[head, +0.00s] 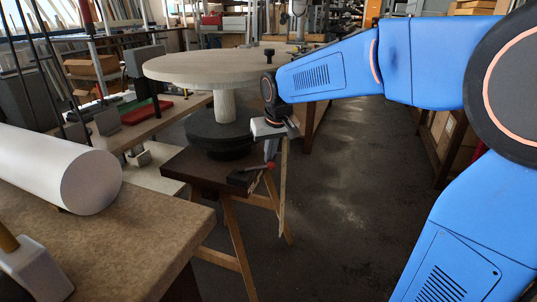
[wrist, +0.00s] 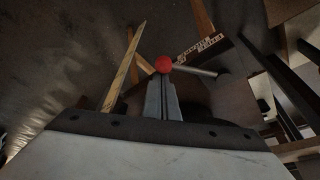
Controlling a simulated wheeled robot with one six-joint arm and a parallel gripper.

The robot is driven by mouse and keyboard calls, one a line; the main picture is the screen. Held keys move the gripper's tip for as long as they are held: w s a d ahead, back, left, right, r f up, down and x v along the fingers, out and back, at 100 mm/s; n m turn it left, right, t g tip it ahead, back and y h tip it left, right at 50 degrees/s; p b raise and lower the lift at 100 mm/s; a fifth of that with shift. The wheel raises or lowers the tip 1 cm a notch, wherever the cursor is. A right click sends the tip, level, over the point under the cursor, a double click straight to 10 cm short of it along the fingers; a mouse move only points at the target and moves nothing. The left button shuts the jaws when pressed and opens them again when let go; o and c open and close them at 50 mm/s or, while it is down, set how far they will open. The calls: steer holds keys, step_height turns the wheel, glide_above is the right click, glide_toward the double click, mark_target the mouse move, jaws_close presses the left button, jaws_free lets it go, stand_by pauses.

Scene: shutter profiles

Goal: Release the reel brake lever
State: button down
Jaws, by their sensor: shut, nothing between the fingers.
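The reel brake lever is a short metal rod (wrist: 198,71) with a red ball knob (wrist: 164,64). In the head view its red knob (head: 271,165) stands out from a dark block (head: 240,178) at the stand's right edge. The reel has a pale round top disc (head: 205,67), a pale hub and a dark round base (head: 219,136). My gripper (head: 271,154) is shut and empty, pointing down just above the knob. In the wrist view the closed fingertips (wrist: 163,82) meet the knob in the picture. I cannot tell whether they touch it.
The dark stand top (head: 196,167) rests on wooden trestle legs (head: 240,240). A workbench (head: 160,235) with a large white roll (head: 60,170) is at the left front. Shelving with boxes stands at the right. The floor (head: 345,190) right of the stand is clear.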

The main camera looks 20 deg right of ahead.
steer(key=s+m+h, duration=0.1)
steer(key=s+m, duration=0.3)
steer(key=s+m+h, duration=0.1)
steer(key=s+m, duration=0.1)
steer(key=m, duration=0.1)
steer(key=shift+s+a+g, duration=0.1)
steer(key=shift+a+g, duration=0.2)
steer(key=shift+a, duration=0.1)
steer(key=shift+s+a+m+h, duration=0.1)
steer(key=shift+s+m+h, duration=0.2)
steer(key=shift+m, duration=0.1)
steer(key=shift+s+a, duration=0.6)
steer(key=shift+s, duration=0.25)
steer(key=shift+f, duration=0.1)
